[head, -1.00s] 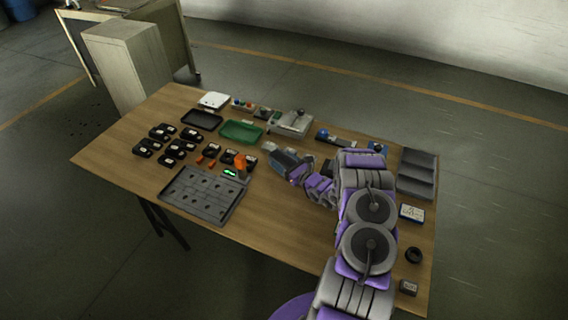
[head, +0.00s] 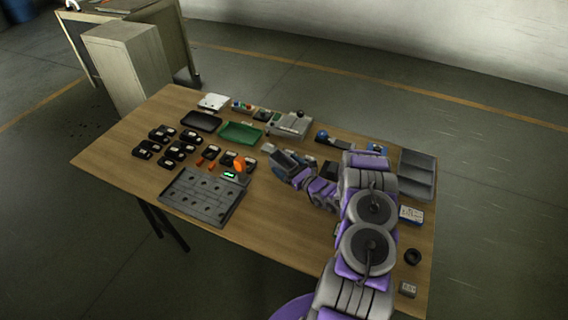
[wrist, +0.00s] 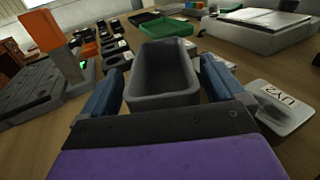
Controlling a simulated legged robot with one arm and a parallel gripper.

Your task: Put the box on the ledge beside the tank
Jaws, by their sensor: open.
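A small grey open-topped box (wrist: 165,72) stands in front of my gripper (wrist: 160,82) in the wrist view, between its two blue fingers. It looks empty. The fingers are apart and I see no clear grip on its sides. In the head view my gripper (head: 270,152) is low over the middle of the table, right of the green tray. The box is hard to make out there. I cannot pick out a tank or its ledge with certainty in either view.
On the wooden table (head: 300,225) a grey holed plate (head: 202,197), an orange post (head: 240,165) and several black parts lie left of my gripper. A green tray (head: 241,133) is behind. A labelled grey tag (wrist: 284,104) lies close on the right. Grey bins (head: 417,173) stand far right.

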